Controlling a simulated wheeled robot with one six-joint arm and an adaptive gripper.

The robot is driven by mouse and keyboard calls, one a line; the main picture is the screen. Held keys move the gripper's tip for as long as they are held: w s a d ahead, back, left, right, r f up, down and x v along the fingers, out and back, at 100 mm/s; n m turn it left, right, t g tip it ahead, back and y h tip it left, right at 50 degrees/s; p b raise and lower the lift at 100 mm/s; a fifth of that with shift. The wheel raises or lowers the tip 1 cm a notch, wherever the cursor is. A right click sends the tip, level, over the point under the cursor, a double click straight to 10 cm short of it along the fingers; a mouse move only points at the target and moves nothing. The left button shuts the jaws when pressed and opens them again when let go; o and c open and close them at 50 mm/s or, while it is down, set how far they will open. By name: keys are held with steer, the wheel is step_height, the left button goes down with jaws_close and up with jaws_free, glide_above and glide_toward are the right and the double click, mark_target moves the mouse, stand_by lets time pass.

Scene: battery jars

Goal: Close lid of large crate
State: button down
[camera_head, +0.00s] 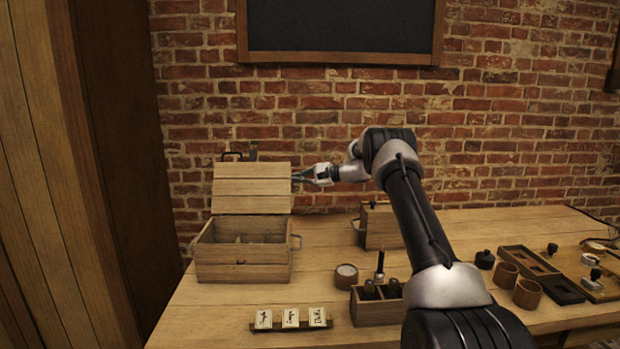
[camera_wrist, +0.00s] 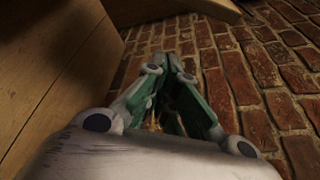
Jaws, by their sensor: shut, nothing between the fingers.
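The large wooden crate (camera_head: 243,272) stands at the left end of the table. Its slatted lid (camera_head: 252,188) is open and stands upright at the back, so compartments show inside. My gripper (camera_head: 296,176) is shut and empty, at the right edge of the raised lid; I cannot tell whether it touches the lid. In the wrist view the gripper (camera_wrist: 166,62) points along the brick wall, with a wooden surface, likely the lid (camera_wrist: 50,60), close on the left.
A smaller wooden box (camera_head: 381,230) stands right of the crate. A holder with dark bottles (camera_head: 375,312), a round pale-topped jar (camera_head: 346,275) and a rack of cards (camera_head: 290,320) are in front. Cups and trays (camera_head: 540,270) fill the right. The brick wall (camera_head: 330,120) is close behind.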

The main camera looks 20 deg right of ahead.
steer(key=shift+s+a+r, duration=0.25)
steer(key=shift+s+r, duration=0.3)
steer(key=shift+s, duration=0.3)
steer(key=shift+s+a+r, duration=0.25)
steer(key=shift+s+r, duration=0.25)
steer(key=shift+s, duration=0.3)
steer(key=shift+r, duration=0.1)
steer(key=s+a+r+n+t+y, duration=0.1)
steer(key=s+a+r+n, duration=0.1)
steer(key=s+n, duration=0.35)
steer(key=s+a+r+n+t+y, duration=0.1)
steer(key=s+a+n+t, duration=0.2)
steer(key=s, duration=0.4)
steer(key=s+a+f+n+g, duration=0.1)
steer(key=s+a+f+n, duration=0.2)
steer(key=s+f, duration=0.3)
steer(key=shift+s+f+y, duration=0.2)
steer(key=shift+s+y, duration=0.2)
steer(key=shift+s, duration=1.25)
steer(key=shift+d, duration=0.1)
